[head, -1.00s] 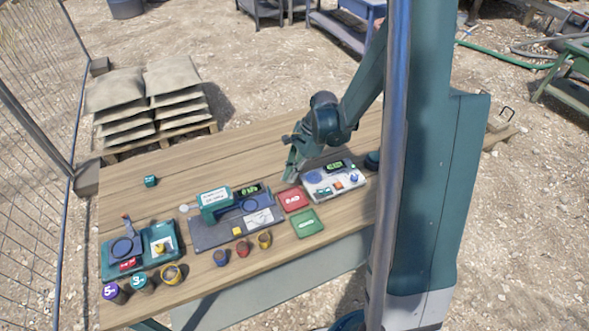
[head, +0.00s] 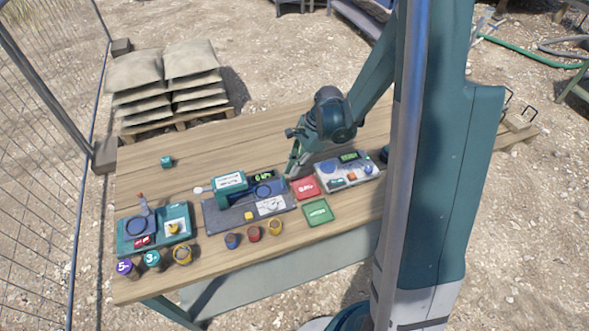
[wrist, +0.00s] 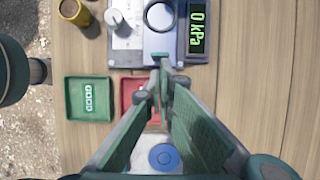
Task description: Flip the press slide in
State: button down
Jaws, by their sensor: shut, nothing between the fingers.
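The press (head: 240,214) is a dark base in the middle of the bench, with a teal block (head: 230,183) and a dark ring (head: 262,191) on it. Its display (wrist: 198,30) reads 0 kPa in the wrist view, where the ring (wrist: 160,15) shows at the top edge. A white label plate lies on the base's near side. I cannot clearly pick out which part is the slide. My gripper (wrist: 160,75) is shut and empty, above the right end of the press and overlapping the red tray in the wrist view. I cannot tell whether the fingertips touch the press.
A red tray (head: 305,188) and a green tray (head: 317,211) lie right of the press. A pale device (head: 347,172) with a display stands further right, a teal device (head: 154,231) at left. Several small cups line the front. A teal cube (head: 167,162) lies behind, with clear wood around it.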

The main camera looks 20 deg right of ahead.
jog(key=b, duration=0.2)
send_over(275, 188)
jog(key=a, duration=0.1)
jog(key=shift+w, duration=0.1)
dwell(0.4)
jog(key=shift+d, duration=0.55)
jog(key=d+b, duration=0.1)
jog(key=d, duration=0.2)
jog(key=v, duration=1)
jog(key=shift+p, duration=0.4)
jog(key=shift+d, duration=0.1)
